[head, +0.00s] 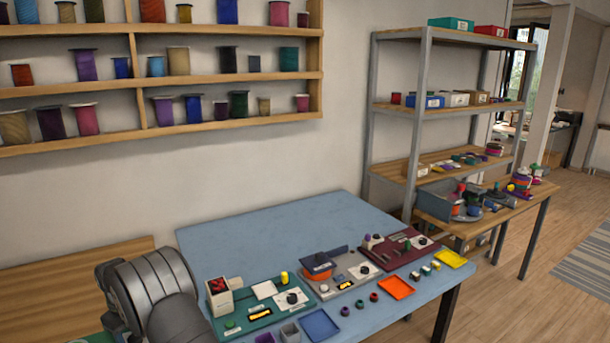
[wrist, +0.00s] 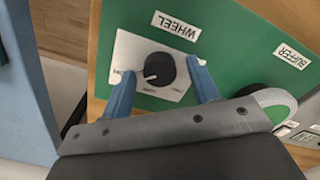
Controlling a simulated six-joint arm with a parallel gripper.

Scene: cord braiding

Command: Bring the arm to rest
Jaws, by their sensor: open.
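My gripper (wrist: 161,76) shows in the wrist view with its two blue fingers apart and nothing between them but the view of a black knob (wrist: 159,68). The knob sits on a white dial plate (wrist: 133,50) on a green panel (wrist: 215,50). The fingers reach to either side of the knob in the picture; I cannot tell how far above the panel they are. In the head view my grey arm fills the lower left, and the gripper itself is out of sight.
A "WHEEL" label (wrist: 177,26) and a "BUFFER" label (wrist: 291,56) are on the panel. A blue table (head: 290,233) carries several boards, an orange tray (head: 397,287) and a blue tray (head: 320,325). Its back part is clear. A grey-framed shelf (head: 425,108) stands behind right.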

